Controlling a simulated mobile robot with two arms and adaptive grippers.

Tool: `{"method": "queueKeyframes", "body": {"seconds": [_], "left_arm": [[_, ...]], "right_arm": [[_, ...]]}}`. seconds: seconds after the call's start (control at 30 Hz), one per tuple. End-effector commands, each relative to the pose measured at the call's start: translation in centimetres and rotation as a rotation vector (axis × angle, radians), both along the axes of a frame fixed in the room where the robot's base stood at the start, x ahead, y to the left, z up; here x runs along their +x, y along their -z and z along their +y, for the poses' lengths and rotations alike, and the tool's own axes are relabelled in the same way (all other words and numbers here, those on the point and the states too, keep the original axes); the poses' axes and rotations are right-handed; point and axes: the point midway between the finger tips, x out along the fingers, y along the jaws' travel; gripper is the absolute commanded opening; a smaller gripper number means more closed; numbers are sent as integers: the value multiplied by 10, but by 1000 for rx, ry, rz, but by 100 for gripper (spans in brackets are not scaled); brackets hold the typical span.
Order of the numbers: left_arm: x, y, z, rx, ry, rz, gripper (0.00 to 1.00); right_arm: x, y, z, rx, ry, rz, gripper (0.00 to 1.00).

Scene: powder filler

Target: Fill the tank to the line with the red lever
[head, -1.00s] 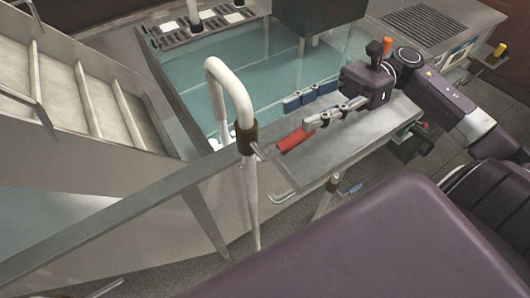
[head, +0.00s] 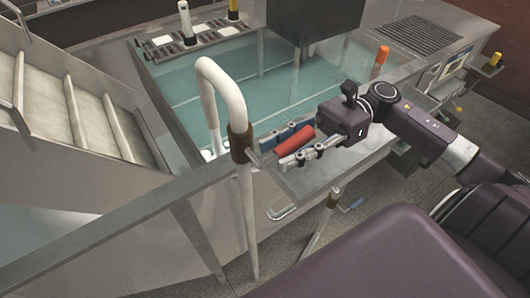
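The red lever (head: 294,139) is a short red handle by the white bent pipe, over the tank's near metal ledge. My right gripper (head: 284,147) reaches in from the right, and its two fingers lie one on each side of the red lever. The fingers look spread, with no clear grip on the lever. The tank (head: 215,75) is a wide basin that looks teal inside. I cannot make out a fill line or the level. My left gripper is not in view.
The white bent pipe (head: 236,95) with a dark collar stands left of the lever. Metal stairs (head: 85,110) are at the left. An orange-topped post (head: 380,58) stands behind my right arm. A grated counter (head: 420,36) is at the back right.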

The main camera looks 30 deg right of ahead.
Motion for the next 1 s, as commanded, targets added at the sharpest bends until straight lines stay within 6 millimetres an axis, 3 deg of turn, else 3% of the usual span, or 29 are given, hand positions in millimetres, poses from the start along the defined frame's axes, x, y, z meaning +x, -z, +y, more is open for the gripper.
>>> {"method": "queueKeyframes", "body": {"seconds": [0.23,0.6,0.93,1.0], "left_arm": [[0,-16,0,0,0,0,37],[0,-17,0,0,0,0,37],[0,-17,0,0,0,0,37],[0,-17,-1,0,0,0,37]], "right_arm": [[-1,-3,33,2,-1,-1,37],[-1,0,39,1,1,0,36],[-1,0,38,1,1,0,0],[-1,0,38,1,1,0,0]]}}
